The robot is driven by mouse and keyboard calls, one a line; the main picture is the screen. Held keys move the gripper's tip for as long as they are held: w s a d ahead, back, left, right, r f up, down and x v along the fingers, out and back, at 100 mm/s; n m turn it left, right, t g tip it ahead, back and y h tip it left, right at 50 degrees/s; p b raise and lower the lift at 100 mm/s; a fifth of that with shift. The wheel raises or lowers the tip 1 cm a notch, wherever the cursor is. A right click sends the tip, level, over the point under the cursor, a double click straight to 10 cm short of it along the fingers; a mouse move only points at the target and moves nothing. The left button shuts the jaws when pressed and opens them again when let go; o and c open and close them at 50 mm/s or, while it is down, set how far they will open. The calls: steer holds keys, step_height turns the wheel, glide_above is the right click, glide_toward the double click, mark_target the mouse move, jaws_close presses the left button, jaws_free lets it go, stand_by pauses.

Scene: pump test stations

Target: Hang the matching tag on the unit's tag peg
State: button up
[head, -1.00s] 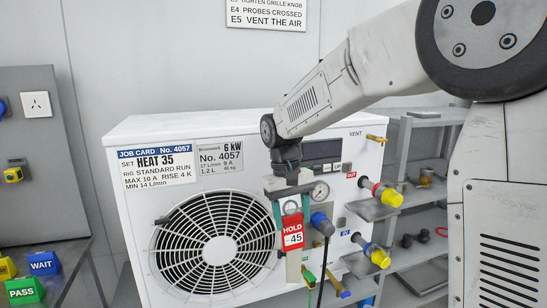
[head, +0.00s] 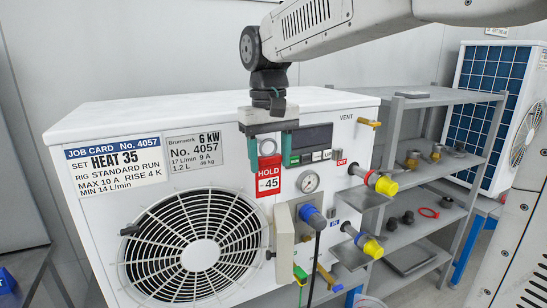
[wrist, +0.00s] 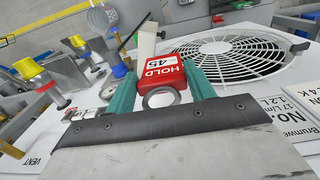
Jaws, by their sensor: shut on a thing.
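My gripper (head: 268,152) has teal fingers and is shut on a red and white HOLD tag (head: 269,182) marked 45. It holds the tag by its top ring, and the tag hangs upright in front of the white pump unit (head: 215,112), left of its display. The wrist view shows the ring and the red tag (wrist: 164,75) between the fingers (wrist: 162,92). The unit carries a job card (head: 113,166) reading No. 4057, HEAT 35, MAX 10 A, and a plate (head: 209,150) also reading No. 4057, 9 A. I cannot make out the tag peg; it may be hidden.
A beige box (head: 284,236) juts out below the tag, beside a gauge (head: 309,181) and a blue connector (head: 312,216) with a black hose. Yellow-capped pipes (head: 381,185) stick out at right. A grey shelf (head: 420,165) stands behind.

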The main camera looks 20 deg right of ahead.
steer(key=shift+w+f, duration=0.2)
steer(key=shift+w, duration=2.3)
steer(key=shift+w+f, duration=0.2)
steer(key=shift+w, duration=0.35)
steer(key=shift+w+f, duration=0.15)
steer(key=shift+w, duration=0.35)
steer(key=shift+d, duration=0.1)
steer(key=o, duration=1.5)
steer(key=shift+f, duration=0.1)
